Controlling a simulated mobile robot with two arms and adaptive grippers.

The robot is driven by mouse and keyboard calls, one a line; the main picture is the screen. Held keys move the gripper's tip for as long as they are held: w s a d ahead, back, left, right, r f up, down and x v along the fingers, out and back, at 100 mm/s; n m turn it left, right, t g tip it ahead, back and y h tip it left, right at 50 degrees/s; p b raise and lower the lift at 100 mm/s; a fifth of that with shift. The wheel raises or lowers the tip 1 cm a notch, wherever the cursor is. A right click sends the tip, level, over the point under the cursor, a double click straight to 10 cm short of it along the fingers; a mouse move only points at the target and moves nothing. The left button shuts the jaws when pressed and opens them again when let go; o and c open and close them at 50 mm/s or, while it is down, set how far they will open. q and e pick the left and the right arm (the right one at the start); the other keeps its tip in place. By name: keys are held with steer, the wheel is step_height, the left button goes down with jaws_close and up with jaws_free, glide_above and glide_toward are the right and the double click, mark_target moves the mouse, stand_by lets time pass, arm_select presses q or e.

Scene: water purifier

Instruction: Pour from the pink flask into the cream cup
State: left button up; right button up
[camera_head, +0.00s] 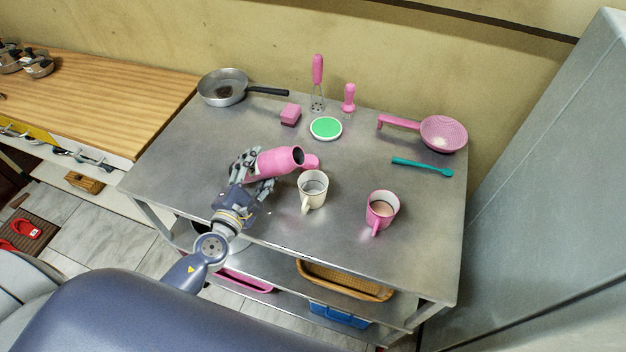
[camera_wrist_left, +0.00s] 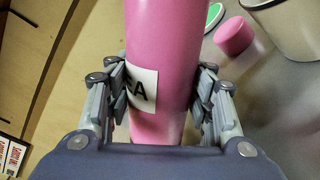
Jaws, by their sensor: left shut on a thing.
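The pink flask (camera_head: 275,161) is tilted well over, with its dark open mouth pointing right, near the cream cup. My left gripper (camera_head: 252,171) is shut on the flask. In the left wrist view my left gripper (camera_wrist_left: 160,95) has a finger on each side of the flask (camera_wrist_left: 168,50), by its white label. The cream cup (camera_head: 313,192) stands upright on the metal table, just below and right of the flask mouth in the head view. It also shows at the top right of the left wrist view (camera_wrist_left: 287,30). My right gripper is not in view.
A pink cap (camera_head: 312,162) lies behind the cream cup. A pink mug (camera_head: 381,210) with light brown contents stands to the right. A green-topped disc (camera_head: 326,128), pink sponge (camera_head: 290,114), pan (camera_head: 223,87), strainer (camera_head: 443,134) and teal utensil (camera_head: 422,166) lie further back. The table's front right is clear.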

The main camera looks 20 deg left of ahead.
arm_select(q)
steer(key=shift+a+f+m, duration=0.3)
steer(key=shift+a+m, duration=0.05)
steer(key=shift+m, duration=0.55)
stand_by(0.9)
steer(key=shift+a+r+m+p, duration=0.2)
steer(key=shift+r+m+p, duration=0.6)
steer(key=shift+p, duration=0.25)
stand_by(0.8)
steer(key=shift+d+r+m+p, duration=0.2)
steer(key=shift+r+m+p, duration=0.25)
steer(key=shift+p, duration=0.4)
steer(key=shift+d+r+m+p, duration=0.2)
steer(key=shift+r+m+p, duration=0.25)
steer(key=shift+p, duration=0.4)
steer(key=shift+r+m+y+p, duration=0.15)
steer(key=shift+m+y+p, duration=0.2)
steer(key=shift+p, duration=0.2)
stand_by(2.1)
